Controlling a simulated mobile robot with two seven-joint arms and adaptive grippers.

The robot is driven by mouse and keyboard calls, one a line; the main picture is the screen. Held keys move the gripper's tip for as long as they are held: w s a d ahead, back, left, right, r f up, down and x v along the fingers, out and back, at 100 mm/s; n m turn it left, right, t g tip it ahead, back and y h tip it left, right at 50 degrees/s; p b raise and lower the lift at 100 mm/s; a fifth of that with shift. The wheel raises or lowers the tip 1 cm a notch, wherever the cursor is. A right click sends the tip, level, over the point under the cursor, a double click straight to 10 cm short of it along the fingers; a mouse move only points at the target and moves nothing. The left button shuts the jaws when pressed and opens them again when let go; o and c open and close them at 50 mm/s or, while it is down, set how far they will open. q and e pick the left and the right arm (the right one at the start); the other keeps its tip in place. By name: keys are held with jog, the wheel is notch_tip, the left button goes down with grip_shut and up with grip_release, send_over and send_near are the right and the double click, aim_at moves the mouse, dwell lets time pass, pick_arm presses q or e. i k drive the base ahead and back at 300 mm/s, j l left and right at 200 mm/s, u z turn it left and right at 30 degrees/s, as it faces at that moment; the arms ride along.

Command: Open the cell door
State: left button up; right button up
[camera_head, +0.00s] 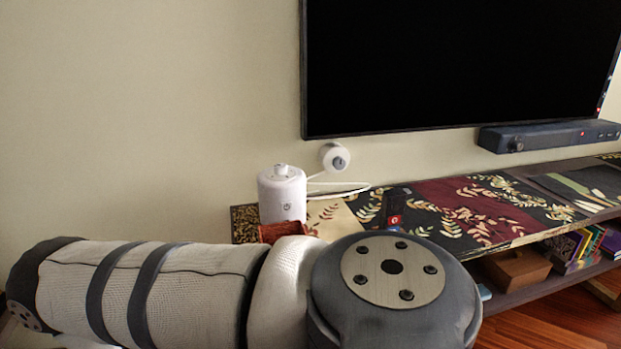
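No cell door shows in the head view. One of my arms crosses the lower left of the picture, with a white sleeve, dark bands and a grey round joint. It hides part of the shelf's near left end. Neither of my grippers is in the picture.
A low shelf (510,292) with a patterned cloth (470,208) runs along the wall to the right. A white cylinder (282,195) with a cable stands at its left end. Above hang a black screen (450,65) and a dark soundbar (550,135). Wooden floor (545,318) shows at lower right.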

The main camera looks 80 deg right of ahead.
aim_at(396, 195)
jog(key=k+l+z, duration=0.65)
jog(key=l+z, duration=0.2)
jog(key=k+l+z, duration=0.25)
jog(key=l, duration=0.2)
jog(key=l+z, duration=0.55)
jog(key=l, duration=0.3)
jog(key=l+u, duration=0.1)
jog(key=l, duration=0.7)
jog(key=k+l, duration=0.1)
jog(key=l, duration=0.7)
jog(key=i+l+u, duration=0.1)
jog(key=l, duration=0.45)
jog(key=i+l, duration=0.1)
jog(key=l, duration=0.45)
jog(key=i+j, duration=0.25)
jog(key=j, duration=0.15)
jog(key=i+j, duration=0.2)
jog(key=j, duration=0.25)
jog(key=k, duration=0.3)
jog(key=u, duration=0.05)
